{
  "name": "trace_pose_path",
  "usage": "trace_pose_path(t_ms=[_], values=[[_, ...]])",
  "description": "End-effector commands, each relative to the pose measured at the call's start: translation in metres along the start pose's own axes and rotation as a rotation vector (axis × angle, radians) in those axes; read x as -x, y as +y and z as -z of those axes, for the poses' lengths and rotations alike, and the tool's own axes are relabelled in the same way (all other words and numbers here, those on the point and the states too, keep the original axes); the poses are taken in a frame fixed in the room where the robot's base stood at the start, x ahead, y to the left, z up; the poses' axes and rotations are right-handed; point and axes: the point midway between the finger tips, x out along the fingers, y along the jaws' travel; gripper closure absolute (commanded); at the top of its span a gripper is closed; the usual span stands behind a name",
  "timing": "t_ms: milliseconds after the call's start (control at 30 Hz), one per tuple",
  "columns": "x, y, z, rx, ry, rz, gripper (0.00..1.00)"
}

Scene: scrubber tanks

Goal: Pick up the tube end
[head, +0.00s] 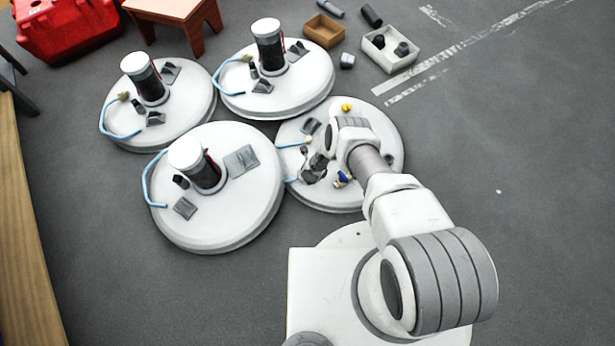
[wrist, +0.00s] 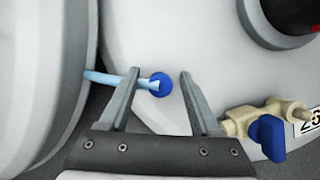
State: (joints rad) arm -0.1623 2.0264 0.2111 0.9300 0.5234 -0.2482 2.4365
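The tube end (wrist: 160,85) shows in the wrist view as a dark blue round cap on a short light blue tube (wrist: 100,77). The tube comes in from the left, across the line of my left finger. My gripper (wrist: 160,75) is open, with one finger on each side of the cap in the picture. A gap shows between the cap and the right finger. I cannot tell how far below the fingertips the cap lies. In the head view my gripper (head: 312,172) is low over the right-hand white tank lid (head: 345,198), and the tube end is not clearly visible there.
A brass valve with a blue handle (wrist: 268,138) sits close to the right finger. A neighbouring tank (wrist: 35,70) curves along the left. Other white tank lids (head: 225,215) with dark cylinders stand left in the head view. Open grey floor (head: 520,200) lies to the right.

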Motion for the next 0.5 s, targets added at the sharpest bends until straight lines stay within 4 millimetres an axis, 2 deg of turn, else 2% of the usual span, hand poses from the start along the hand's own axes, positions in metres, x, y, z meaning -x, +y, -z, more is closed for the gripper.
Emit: trace_pose_path(t_ms=[33, 333, 500], values=[[0.0001, -0.0001, 0.0001, 0.000, 0.000, 0.000, 0.46], [0.0001, -0.0001, 0.0001, 0.000, 0.000, 0.000, 1.00], [0.0001, -0.0001, 0.0001, 0.000, 0.000, 0.000, 1.00]])
